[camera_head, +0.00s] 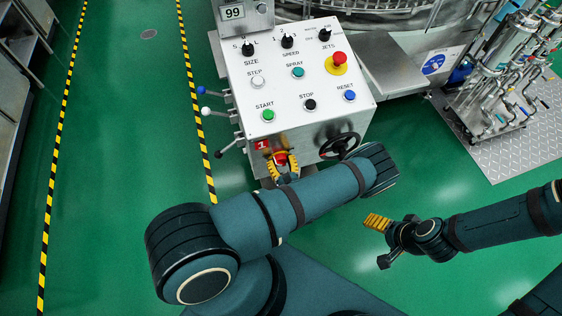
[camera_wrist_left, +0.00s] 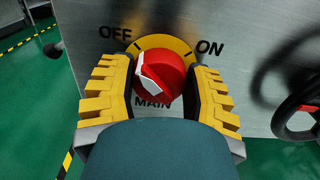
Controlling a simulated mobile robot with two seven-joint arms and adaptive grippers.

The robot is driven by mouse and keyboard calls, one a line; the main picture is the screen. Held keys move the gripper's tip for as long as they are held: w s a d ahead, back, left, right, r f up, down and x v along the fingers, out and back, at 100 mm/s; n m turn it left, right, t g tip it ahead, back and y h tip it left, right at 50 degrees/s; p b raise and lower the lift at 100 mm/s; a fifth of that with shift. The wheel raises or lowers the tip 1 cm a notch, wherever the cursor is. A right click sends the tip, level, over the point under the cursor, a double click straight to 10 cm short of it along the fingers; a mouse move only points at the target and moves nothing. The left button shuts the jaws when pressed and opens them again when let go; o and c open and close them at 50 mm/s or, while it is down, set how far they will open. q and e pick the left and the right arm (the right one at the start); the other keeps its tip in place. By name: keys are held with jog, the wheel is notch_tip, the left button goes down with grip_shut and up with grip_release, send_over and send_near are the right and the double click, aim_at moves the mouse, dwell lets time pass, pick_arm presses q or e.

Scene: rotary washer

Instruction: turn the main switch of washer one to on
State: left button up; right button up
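The main switch of washer one is a red knob with a white marker on a yellow plate, low on the front of the control box. It shows in the head view (camera_head: 281,158) and large in the left wrist view (camera_wrist_left: 163,74). OFF is printed at its upper left, ON at its upper right, MAIN below. The white marker lies on the knob's left side, toward OFF. My left gripper (camera_wrist_left: 160,84) has one yellow finger on each side of the knob; I cannot tell whether both touch it. My right gripper (camera_head: 378,242) is open and empty, above the floor.
The control box (camera_head: 285,80) carries several buttons and knobs, with a red emergency stop (camera_head: 339,59). A black handwheel (camera_head: 341,145) is right of the switch. Levers (camera_head: 210,111) stick out at the left. Green floor (camera_head: 110,200) is clear on the left.

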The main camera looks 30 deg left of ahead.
pick_arm(q)
jog(key=shift+m, duration=0.5)
jog(key=m, duration=0.3)
jog(key=shift+w+d+m, duration=0.1)
jog(key=shift+m, duration=0.3)
jog(key=m, duration=0.4)
jog(key=shift+w+m, duration=0.1)
jog(key=shift+m, duration=0.2)
jog(key=m, duration=0.4)
jog(key=shift+f, duration=0.1)
jog(key=m, duration=0.4)
jog(key=shift+f, duration=0.1)
jog(key=shift+m, duration=0.5)
jog(key=o, duration=1.2)
